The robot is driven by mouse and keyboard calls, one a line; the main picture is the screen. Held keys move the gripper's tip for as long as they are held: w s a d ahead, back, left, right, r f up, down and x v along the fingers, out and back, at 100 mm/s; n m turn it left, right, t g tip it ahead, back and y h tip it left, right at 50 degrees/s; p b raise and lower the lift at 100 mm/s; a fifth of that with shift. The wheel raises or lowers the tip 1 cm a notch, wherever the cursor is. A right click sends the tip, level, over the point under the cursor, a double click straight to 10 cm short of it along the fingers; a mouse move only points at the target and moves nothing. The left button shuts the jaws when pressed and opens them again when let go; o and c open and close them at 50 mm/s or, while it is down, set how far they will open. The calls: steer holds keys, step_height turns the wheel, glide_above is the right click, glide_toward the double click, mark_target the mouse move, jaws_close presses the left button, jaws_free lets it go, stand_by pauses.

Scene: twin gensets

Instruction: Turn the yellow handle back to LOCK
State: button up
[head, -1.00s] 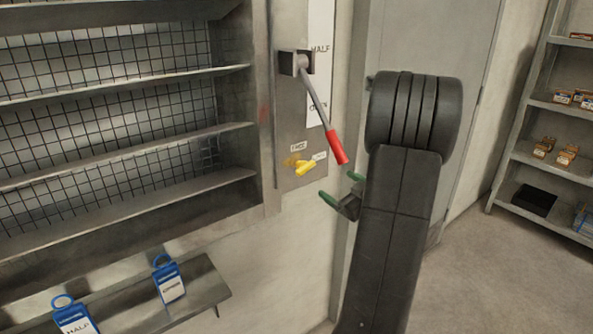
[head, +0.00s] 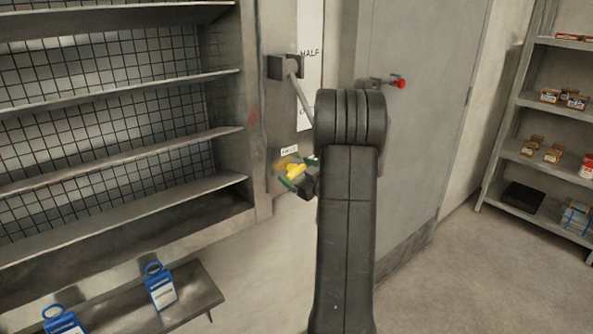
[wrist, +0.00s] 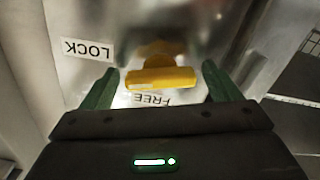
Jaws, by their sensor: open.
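The yellow handle (head: 293,171) sits on the metal panel below the lever. In the wrist view the yellow handle (wrist: 160,78) lies crosswise between the two green fingers of my gripper (wrist: 160,72). The fingers are open, one on each side, with small gaps at the handle's ends. In the head view my gripper (head: 297,172) is at the handle and hides the LOCK label.
A grey lever (head: 301,98) hangs from a bracket above the handle; my arm hides its lower end. The door (head: 430,130) is to the right, and mesh-backed shelves (head: 120,160) are to the left. Blue tags (head: 161,290) rest on a ledge below.

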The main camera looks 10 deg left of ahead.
steer(key=shift+w+a, duration=0.15)
steer(key=shift+a, duration=0.1)
steer(key=c, duration=1)
steer(key=shift+m, duration=1.8)
steer(key=o, duration=1)
steer(key=shift+d, duration=0.1)
